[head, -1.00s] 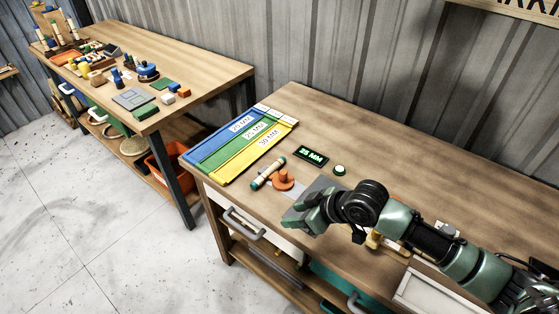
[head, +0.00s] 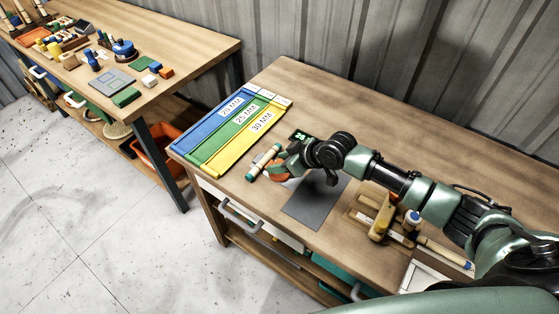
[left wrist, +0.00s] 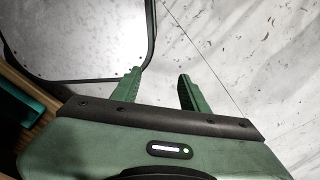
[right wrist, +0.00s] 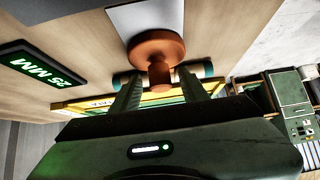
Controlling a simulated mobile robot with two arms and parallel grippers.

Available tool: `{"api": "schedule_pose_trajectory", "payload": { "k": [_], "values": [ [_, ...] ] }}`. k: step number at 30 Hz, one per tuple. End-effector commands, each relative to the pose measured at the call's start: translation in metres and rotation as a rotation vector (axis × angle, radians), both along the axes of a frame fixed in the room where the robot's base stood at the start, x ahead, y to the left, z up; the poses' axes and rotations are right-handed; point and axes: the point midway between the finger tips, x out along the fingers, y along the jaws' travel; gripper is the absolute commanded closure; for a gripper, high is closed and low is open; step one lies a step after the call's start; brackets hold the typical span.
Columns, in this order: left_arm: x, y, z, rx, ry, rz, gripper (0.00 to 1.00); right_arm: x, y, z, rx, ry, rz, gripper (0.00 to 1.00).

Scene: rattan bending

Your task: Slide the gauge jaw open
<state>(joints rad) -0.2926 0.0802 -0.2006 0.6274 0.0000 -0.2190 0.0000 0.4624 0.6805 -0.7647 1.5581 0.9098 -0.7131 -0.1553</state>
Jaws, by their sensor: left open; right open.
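A wooden tool with an upright block (head: 382,218) and a pale strip, perhaps the gauge, lies right of the grey mat. My right gripper (head: 284,166) is away from it, beside an orange round piece with a short post (head: 276,174). In the right wrist view the open fingers (right wrist: 160,88) reach either side of the orange post (right wrist: 159,72); I cannot tell whether they touch it. A rattan rod with green ends (head: 264,162) lies just beyond. My left gripper (left wrist: 158,90) is open and empty above the floor.
A blue, green and yellow size board (head: 230,132) lies at the left of the bench. A lit 25 MM display (right wrist: 42,64) stands near the orange piece, partly hidden in the head view. A grey mat (head: 312,205) is bare. A second bench (head: 190,60) holds several items.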

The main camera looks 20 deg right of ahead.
Motion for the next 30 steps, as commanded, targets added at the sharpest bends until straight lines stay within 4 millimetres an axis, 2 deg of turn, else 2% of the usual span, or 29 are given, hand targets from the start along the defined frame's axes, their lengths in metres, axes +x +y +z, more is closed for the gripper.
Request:
{"api": "schedule_pose_trajectory", "payload": {
  "k": [2,6,7,11,12,18,30],
  "values": [
    [0.012,-0.001,0.001,-0.002,-0.017,0.000,0.56,0.000,0.000,-0.001,-0.001,0.000,0.001,0.56],
    [0.008,0.000,0.000,0.000,-0.010,0.000,0.56,0.000,0.000,-0.001,-0.001,0.000,0.001,0.56],
    [0.005,0.000,0.000,0.000,-0.006,0.000,0.56,0.000,0.000,-0.001,-0.001,0.000,0.001,0.61],
    [-0.012,0.001,-0.001,0.002,0.018,0.000,0.56,0.000,0.000,-0.001,-0.001,0.000,0.001,0.97],
    [-0.016,0.001,-0.001,0.002,0.023,0.000,0.56,0.000,0.000,-0.001,-0.001,0.001,0.000,1.00],
    [-0.020,0.002,-0.001,0.003,0.029,0.000,0.56,0.000,0.000,0.000,-0.002,0.000,0.000,1.00],
    [-0.007,0.001,-0.001,0.001,0.010,0.001,0.56,0.000,0.000,0.000,-0.002,0.000,0.000,1.00]
  ]
}}
